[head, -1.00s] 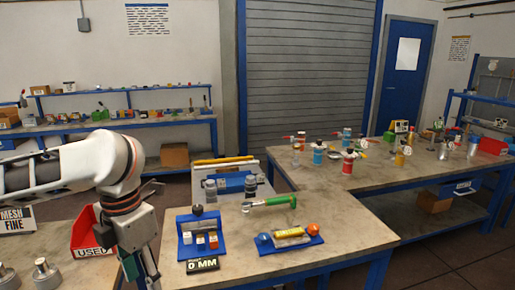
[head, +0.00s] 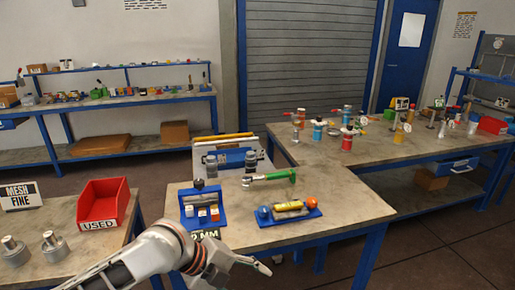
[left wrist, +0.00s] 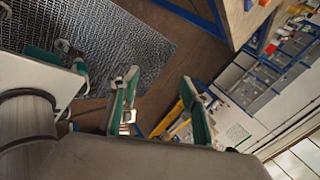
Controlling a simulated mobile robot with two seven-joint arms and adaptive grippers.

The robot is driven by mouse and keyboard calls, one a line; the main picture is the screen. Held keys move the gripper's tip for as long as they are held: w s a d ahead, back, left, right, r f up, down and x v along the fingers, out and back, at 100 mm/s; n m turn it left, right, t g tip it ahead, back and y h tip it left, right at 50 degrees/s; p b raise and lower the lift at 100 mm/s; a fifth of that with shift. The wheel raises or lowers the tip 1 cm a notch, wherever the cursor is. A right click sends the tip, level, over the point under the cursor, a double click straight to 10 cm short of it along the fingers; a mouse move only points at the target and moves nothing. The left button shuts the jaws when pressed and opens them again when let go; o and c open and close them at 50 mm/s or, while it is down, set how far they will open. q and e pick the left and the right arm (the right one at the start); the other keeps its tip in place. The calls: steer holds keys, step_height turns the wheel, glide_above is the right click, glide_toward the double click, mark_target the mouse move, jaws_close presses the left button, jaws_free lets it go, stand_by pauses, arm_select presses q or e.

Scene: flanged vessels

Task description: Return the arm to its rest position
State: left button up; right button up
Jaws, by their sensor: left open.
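My left arm (head: 130,265) comes in low from the left in the head view, with its wrist in front of the near workbench (head: 335,210). My left gripper (head: 266,270) points right, in front of the bench's near edge. It is foreshortened there. In the left wrist view its two green-edged fingers (left wrist: 160,80) stand apart with nothing between them, so it is open and empty. My right gripper is in neither view.
A red bin marked USED (head: 104,205) and metal parts (head: 30,250) stand on the left bench. The near bench holds a blue stand (head: 188,213), a blue tray (head: 312,214) and a green-handled tool (head: 280,175). Floor shows right of the gripper.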

arm_select(q)
steer(key=a+f+n+t, duration=0.2)
steer(key=f+n+t, duration=0.1)
steer(key=f+n, duration=0.45)
steer(key=a+f+n+t, duration=0.3)
steer(key=f+n, duration=0.3)
steer(key=n, duration=0.2)
steer(key=s+a+f+n+t+y, duration=0.1)
steer(key=s+a+f+n+y, duration=0.5)
steer(key=s+a+f+n, duration=0.3)
steer(key=s+a+f, duration=0.3)
steer(key=s+a, duration=0.3)
steer(key=a, duration=0.1)
steer(key=shift+f+t, duration=0.35)
steer(key=shift+t, duration=0.05)
